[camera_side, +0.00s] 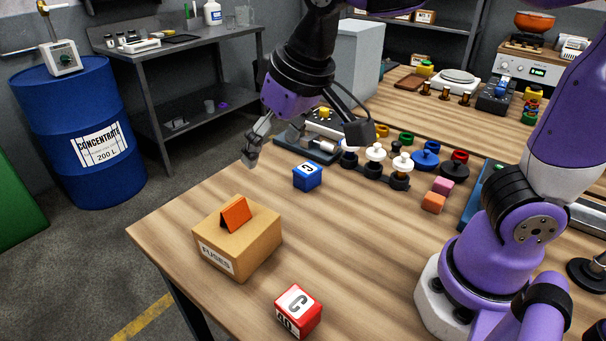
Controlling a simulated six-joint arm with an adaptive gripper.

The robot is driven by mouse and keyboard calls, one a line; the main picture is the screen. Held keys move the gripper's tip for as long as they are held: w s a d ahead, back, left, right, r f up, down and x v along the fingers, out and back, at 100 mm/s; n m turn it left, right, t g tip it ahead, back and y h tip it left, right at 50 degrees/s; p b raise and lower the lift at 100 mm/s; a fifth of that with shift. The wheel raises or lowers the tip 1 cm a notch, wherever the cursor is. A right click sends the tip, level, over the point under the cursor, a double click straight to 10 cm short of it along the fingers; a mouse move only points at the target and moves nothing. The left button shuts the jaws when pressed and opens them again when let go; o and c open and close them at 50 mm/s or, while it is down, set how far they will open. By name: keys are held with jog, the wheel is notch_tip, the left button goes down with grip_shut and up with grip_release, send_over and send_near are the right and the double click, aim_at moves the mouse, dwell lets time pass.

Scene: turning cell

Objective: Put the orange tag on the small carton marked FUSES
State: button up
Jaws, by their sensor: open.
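The small carton marked FUSES (258,250) sits near the left front corner of the wooden table, its label on the front left face. The orange tag (235,214) is on top of the carton, standing tilted like a folded tent, apart from any gripper. My gripper (250,160) is open and empty, above the table's far left edge, behind the carton and higher than it. Part of the gripper is hidden by my wrist.
A blue block marked 3 (308,177) lies behind the carton, and a red block marked C (298,310) lies in front. Pink (443,186) and orange (433,202) blocks, a row of pegs (375,168) and colored rings stand further right.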

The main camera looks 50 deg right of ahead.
jog(key=s+d+f, duration=0.2)
jog(key=s+d, duration=0.6)
jog(key=shift+s+d+f+t, duration=0.3)
jog(key=shift+d+t, duration=0.1)
